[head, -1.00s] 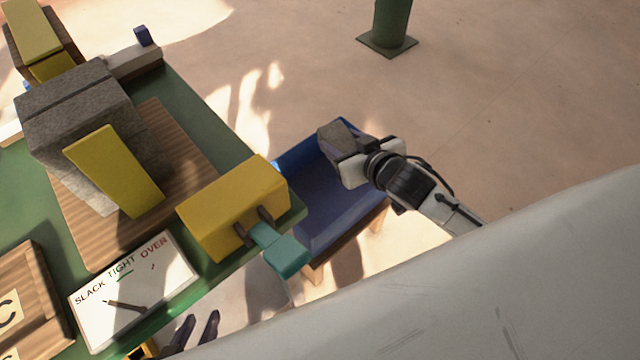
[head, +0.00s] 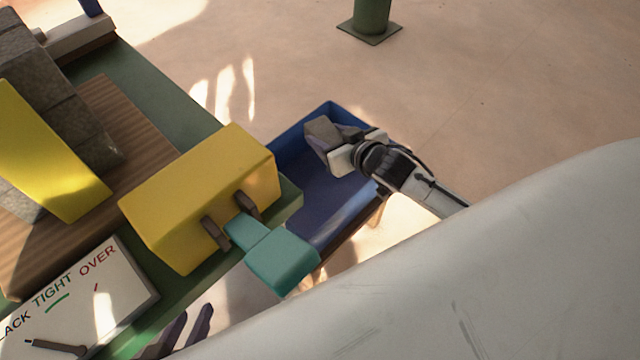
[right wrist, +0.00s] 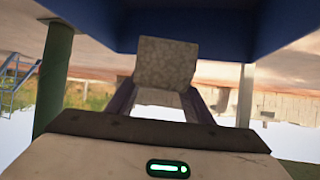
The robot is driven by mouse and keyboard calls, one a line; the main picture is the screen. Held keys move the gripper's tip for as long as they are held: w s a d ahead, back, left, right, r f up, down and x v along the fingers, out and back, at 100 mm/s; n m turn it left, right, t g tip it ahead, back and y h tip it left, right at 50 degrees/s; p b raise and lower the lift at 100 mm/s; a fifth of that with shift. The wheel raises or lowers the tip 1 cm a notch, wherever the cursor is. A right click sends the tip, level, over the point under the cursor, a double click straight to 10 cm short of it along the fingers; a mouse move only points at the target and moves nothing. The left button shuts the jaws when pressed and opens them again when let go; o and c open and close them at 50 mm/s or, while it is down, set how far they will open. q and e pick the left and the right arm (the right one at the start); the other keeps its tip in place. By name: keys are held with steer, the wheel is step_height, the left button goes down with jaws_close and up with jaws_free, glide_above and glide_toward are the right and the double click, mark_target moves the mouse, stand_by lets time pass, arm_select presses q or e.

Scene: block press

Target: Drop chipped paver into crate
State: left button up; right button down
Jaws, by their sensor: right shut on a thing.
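The chipped paver (head: 323,131) is a small grey stone block. My right gripper (head: 328,146) is shut on it over the far part of the blue crate (head: 325,200) in the head view. In the right wrist view the paver (right wrist: 166,64) sits between the two purple fingers (right wrist: 160,104), with the blue crate (right wrist: 190,22) across the top of the picture. I cannot tell whether the paver is below the crate's rim. My left gripper (head: 190,322) shows only its fingers at the bottom left of the head view, apart and empty.
A green table with a yellow block (head: 200,195), a teal handle (head: 280,262) and a tension gauge (head: 85,295) lies left of the crate. Stacked grey blocks (head: 60,100) stand farther left. A green post (head: 370,20) stands beyond. Floor right of the crate is clear.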

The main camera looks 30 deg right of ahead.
arm_select(q)
steer(key=shift+w+d+f+g+b, duration=0.3)
steer(key=shift+d+f+b, duration=0.05)
steer(key=shift+f, duration=0.1)
arm_select(e)
steer(key=shift+w+f, duration=0.15)
steer(key=shift+f, duration=0.2)
steer(key=c, duration=0.8)
jaws_free()
steer(key=shift+s+f, duration=0.2)
steer(key=shift+f, duration=0.1)
steer(key=shift+s+r, duration=0.15)
arm_select(q)
steer(key=shift+s+a+r+t+y+p, duration=0.15)
steer(key=shift+s+a+r+t+p, duration=0.3)
steer(key=shift+p, duration=0.5)
steer(key=shift+s+a+r+t+y+p, duration=0.2)
steer(key=shift+a+r+p, duration=0.35)
steer(key=shift+r+p, duration=0.3)
arm_select(e)
steer(key=v, duration=1)
arm_select(q)
steer(key=shift+s+f, duration=0.1)
arm_select(e)
steer(key=shift+r, duration=0.1)
